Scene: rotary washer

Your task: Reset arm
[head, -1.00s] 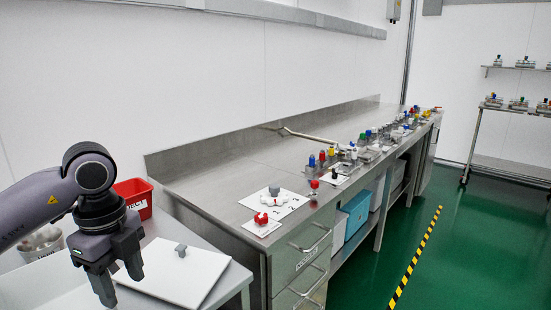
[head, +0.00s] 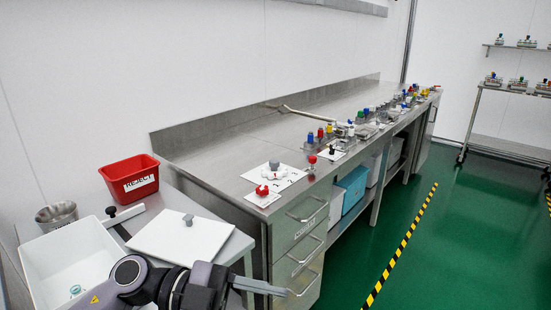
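My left arm comes in at the bottom left and reaches to the right, low in the head view. Its gripper (head: 262,287) points right, in front of the drawers at the end of the steel bench. I see the fingers edge-on, so I cannot tell whether they are open or shut. I see no object held in it. My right gripper is not in view.
A white lid-like plate with a grey knob (head: 175,238) lies on the side table. Beside it are an open white box (head: 50,263), a red REJECT bin (head: 130,180) and a metal cup (head: 57,214). The steel bench (head: 222,160) carries several small coloured parts. Green floor (head: 440,250) is clear at right.

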